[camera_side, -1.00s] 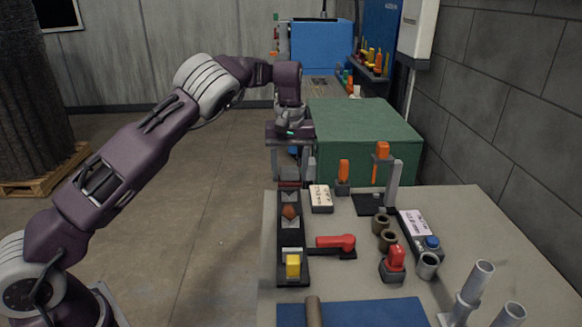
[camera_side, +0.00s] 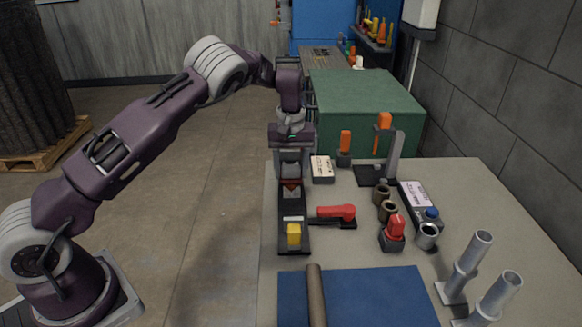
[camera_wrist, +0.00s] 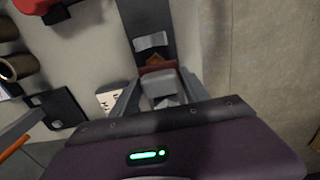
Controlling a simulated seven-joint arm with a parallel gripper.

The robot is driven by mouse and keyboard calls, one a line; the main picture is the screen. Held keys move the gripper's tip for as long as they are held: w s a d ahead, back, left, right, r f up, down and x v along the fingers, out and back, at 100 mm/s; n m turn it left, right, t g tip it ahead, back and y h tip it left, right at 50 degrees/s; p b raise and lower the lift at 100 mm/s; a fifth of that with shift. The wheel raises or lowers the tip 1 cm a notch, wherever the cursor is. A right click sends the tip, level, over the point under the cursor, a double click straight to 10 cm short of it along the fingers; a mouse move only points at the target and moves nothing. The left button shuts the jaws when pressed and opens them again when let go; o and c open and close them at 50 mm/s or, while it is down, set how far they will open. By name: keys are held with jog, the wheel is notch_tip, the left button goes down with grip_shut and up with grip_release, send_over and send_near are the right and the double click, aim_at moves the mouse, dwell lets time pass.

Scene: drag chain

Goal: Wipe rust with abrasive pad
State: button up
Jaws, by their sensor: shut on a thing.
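My gripper (camera_side: 291,175) points down over the far end of the dark fixture (camera_side: 292,211) and is shut on the abrasive pad. The pad (camera_wrist: 160,84) shows between my fingers in the wrist view as a grey block with a red edge. A small rust-brown piece (camera_wrist: 155,58) sits in the fixture just beyond the pad's red edge. Whether pad and piece touch, I cannot tell. In the side view, my gripper and the pad mostly hide the brown piece. A pale V-shaped block shows below the pad.
A small labelled box (camera_side: 322,169) stands right of my gripper. Brown rings, a red-topped tool and metal tubes are farther right. A blue mat (camera_side: 370,297) lies in front.

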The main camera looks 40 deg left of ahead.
jog(key=shift+f, duration=0.6)
dwell(0.3)
jog(key=shift+s+d+r, duration=0.1)
jog(key=shift+s+d, duration=0.5)
jog(key=shift+w+a, duration=1.2)
jog(key=shift+a, duration=0.05)
jog(key=shift+s+d, duration=1.2)
